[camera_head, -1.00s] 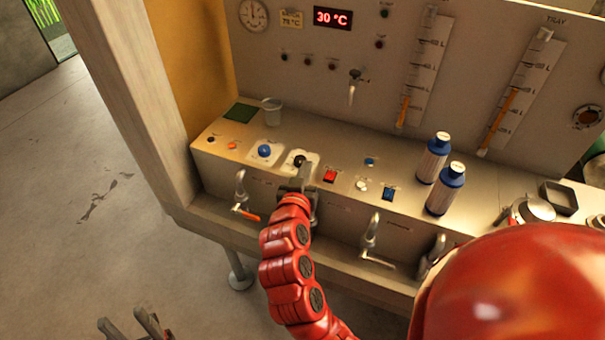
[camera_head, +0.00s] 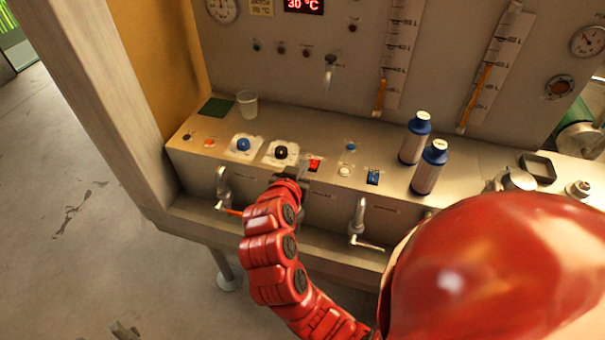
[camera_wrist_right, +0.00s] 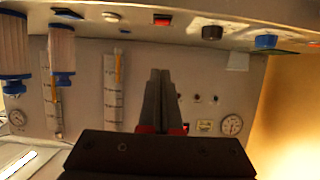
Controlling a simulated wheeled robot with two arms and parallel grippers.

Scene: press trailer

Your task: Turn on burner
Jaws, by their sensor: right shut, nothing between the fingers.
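No burner label can be read. A red rocker switch (camera_head: 314,165) sits on the panel's sloping top, right of a black knob (camera_head: 281,152).
A blue knob (camera_head: 243,144) is left of the black one. Two blue-capped bottles (camera_head: 426,168) stand right of the blue switch. A plastic cup (camera_head: 247,103) stands at the back. Taps (camera_head: 359,224) stick out below the panel. Bare floor (camera_head: 70,220) lies left.

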